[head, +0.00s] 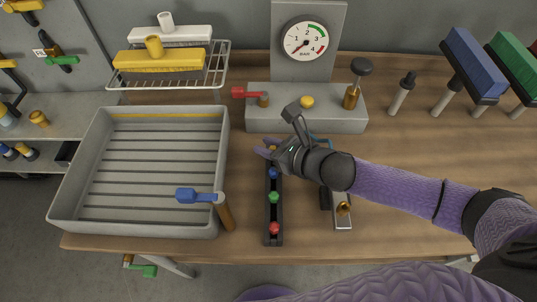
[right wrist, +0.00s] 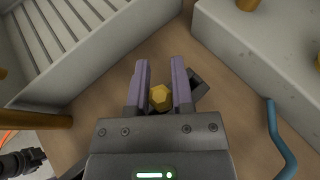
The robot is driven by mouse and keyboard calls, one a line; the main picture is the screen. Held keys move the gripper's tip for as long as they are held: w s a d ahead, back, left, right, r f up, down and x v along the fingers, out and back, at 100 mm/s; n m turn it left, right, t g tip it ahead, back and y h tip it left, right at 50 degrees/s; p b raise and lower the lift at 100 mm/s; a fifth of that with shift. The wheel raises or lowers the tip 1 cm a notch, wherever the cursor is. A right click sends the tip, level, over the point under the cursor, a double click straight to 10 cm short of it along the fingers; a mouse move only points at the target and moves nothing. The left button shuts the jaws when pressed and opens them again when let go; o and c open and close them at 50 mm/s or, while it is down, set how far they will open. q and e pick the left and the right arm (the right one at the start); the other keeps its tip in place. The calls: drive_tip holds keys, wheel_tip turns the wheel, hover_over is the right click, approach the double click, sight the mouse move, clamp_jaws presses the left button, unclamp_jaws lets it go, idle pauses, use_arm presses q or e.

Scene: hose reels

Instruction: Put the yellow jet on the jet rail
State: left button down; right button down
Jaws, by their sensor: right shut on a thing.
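The jet rail (head: 274,215) is a dark narrow strip on the wooden table, with a blue jet (head: 273,173), a green jet (head: 274,197) and a red jet (head: 274,228) along it. My right gripper (head: 268,150) is at the rail's far end, beyond the blue jet. It is shut on the yellow jet, which shows between the purple fingers in the right wrist view (right wrist: 160,97). In the head view the gripper mostly hides the jet and that rail end. I cannot tell whether the jet touches the rail. My left gripper is not in view.
A grey basin (head: 140,170) with a blue-handled tap (head: 200,196) stands left of the rail. A grey block (head: 320,115) with a red lever and gauge (head: 305,41) is behind. A metal fitting (head: 341,208) lies to the right.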

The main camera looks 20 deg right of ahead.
drive_tip(key=shift+f, duration=0.8)
drive_tip(key=shift+r, duration=0.2)
drive_tip(key=shift+f+b, duration=0.4)
drive_tip(key=shift+f, duration=0.25)
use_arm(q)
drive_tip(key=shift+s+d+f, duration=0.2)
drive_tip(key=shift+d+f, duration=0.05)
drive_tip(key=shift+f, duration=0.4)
use_arm(e)
drive_tip(key=c, duration=0.5)
unclamp_jaws()
drive_tip(key=shift+f, duration=0.1)
drive_tip(key=shift+s+d+r+p, duration=0.15)
drive_tip(key=shift+s+r+p, duration=0.05)
drive_tip(key=shift+r+p, duration=0.2)
drive_tip(key=shift+s+d+r+p, duration=0.15)
drive_tip(key=shift+s+r+p, duration=0.1)
drive_tip(key=shift+r, duration=0.2)
use_arm(q)
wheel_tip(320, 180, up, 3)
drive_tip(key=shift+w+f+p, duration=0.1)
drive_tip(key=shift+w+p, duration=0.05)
drive_tip(key=shift+p, duration=0.7)
use_arm(e)
drive_tip(key=v, duration=1.1)
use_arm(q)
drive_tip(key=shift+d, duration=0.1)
